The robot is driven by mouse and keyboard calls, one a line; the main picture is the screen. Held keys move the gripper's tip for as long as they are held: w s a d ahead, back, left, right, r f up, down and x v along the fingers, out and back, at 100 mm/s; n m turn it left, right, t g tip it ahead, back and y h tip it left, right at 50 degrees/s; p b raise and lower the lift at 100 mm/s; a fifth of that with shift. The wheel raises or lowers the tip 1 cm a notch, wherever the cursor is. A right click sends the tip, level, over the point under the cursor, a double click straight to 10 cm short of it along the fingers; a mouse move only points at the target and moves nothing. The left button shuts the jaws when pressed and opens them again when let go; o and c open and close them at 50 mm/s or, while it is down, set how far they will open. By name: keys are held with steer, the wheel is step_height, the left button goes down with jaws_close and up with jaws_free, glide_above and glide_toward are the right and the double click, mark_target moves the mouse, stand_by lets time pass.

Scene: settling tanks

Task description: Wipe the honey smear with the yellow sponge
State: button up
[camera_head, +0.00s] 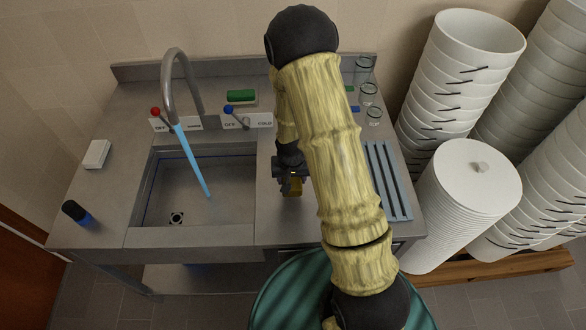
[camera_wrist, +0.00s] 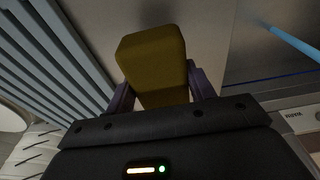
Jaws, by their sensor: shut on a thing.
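The yellow sponge (camera_wrist: 152,58) is between the two fingers of my gripper (camera_wrist: 158,92) in the wrist view, and the gripper is shut on it. In the head view my gripper (camera_head: 290,182) is over the steel counter just right of the sink, with a bit of the yellow sponge (camera_head: 295,186) showing below it. I cannot tell whether the sponge touches the counter. I see no honey smear in either view; my arm hides part of the counter right of the sink.
A sink (camera_head: 180,190) lies to the left, with blue water running from the tap (camera_head: 178,75). A green-topped sponge (camera_head: 241,97) and several glass jars (camera_head: 368,92) stand at the back. A ribbed drainer (camera_head: 387,180) is on the right, beside stacked white buckets (camera_head: 455,70).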

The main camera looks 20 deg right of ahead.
steer(key=shift+s+a+r+p, duration=0.1)
steer(key=shift+r+p, duration=0.15)
steer(key=shift+r, duration=0.25)
steer(key=shift+s+a+r+p, duration=0.1)
steer(key=shift+r+p, duration=0.15)
steer(key=shift+r, duration=0.2)
steer(key=shift+d+r, duration=0.1)
steer(key=shift+r, duration=0.2)
steer(key=shift+d, duration=0.2)
steer(key=shift+s+r, duration=0.1)
steer(key=shift+w+d+f+n+p, duration=0.15)
steer(key=shift+w+f+n+p, duration=0.2)
steer(key=shift+f, duration=0.45)
steer(key=shift+w+d+f+n+p, duration=0.15)
steer(key=shift+w+f+n, duration=0.15)
steer(key=shift+f+n, duration=0.35)
steer(key=shift+w+d+f+n+p, duration=0.2)
steer(key=shift+w+f+n, duration=0.15)
steer(key=shift+f, duration=0.55)
